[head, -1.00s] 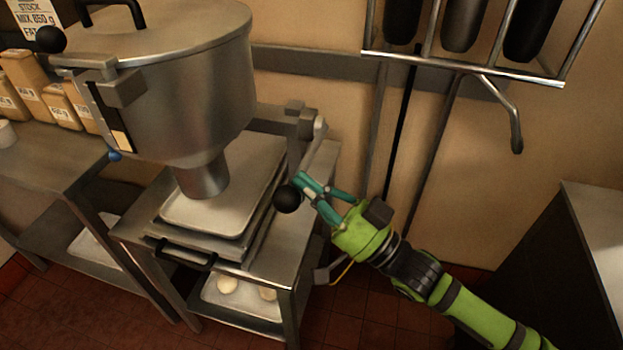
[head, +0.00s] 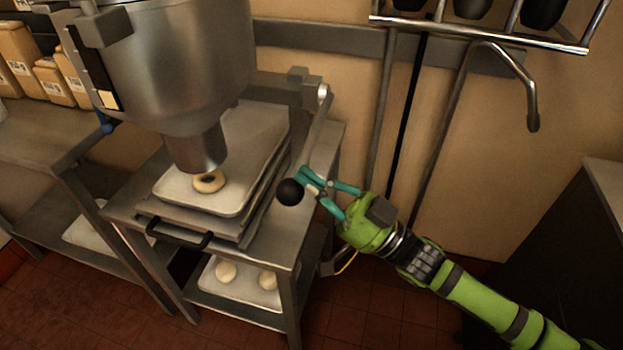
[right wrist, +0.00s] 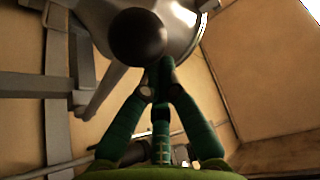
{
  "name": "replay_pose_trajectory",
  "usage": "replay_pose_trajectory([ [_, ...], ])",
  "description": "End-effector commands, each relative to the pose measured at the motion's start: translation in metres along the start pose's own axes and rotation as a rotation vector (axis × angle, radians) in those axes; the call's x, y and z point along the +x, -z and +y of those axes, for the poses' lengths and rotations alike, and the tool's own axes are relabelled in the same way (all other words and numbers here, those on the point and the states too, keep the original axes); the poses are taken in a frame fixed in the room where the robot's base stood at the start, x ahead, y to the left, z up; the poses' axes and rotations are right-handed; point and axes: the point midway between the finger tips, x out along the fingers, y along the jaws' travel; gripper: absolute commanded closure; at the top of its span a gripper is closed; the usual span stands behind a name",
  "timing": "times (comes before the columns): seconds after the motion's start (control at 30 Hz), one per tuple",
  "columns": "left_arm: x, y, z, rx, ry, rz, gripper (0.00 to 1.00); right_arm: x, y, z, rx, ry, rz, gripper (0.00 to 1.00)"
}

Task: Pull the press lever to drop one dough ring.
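The press lever (head: 318,130) hangs from its pivot on the right of the steel press (head: 185,75) and ends in a black ball knob (head: 290,192). My right gripper (head: 314,184) has its teal fingers drawn together at the lever, close beside the knob. In the right wrist view the knob (right wrist: 138,37) sits just beyond the converged fingertips (right wrist: 159,80). No rod shows between them, so contact is hard to judge. A pale dough ring (head: 208,182) lies on the tray (head: 227,208) under the nozzle. My left gripper is out of view.
A lower shelf holds a tray (head: 240,295) with dough pieces. A dark handle (head: 180,233) sticks out at the stand's front. A rack with a hooked pipe (head: 531,110) is on the wall, and a dark cabinet (head: 560,240) stands at the right. Bags (head: 52,82) stand at the left.

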Motion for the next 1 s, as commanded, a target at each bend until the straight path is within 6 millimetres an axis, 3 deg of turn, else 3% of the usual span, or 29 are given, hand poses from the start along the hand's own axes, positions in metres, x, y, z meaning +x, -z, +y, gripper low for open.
replay_pose_trajectory([
  [0.03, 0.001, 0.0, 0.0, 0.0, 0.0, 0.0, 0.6, -0.002, -0.007, 0.0, 0.007, -0.006, -0.013, 1.0],
  [0.67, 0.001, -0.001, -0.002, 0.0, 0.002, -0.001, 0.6, -0.002, -0.005, 0.001, 0.007, -0.009, -0.015, 1.0],
  [1.0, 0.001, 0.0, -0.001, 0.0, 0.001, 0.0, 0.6, 0.026, 0.047, -0.015, 0.001, -0.001, -0.005, 1.0],
])
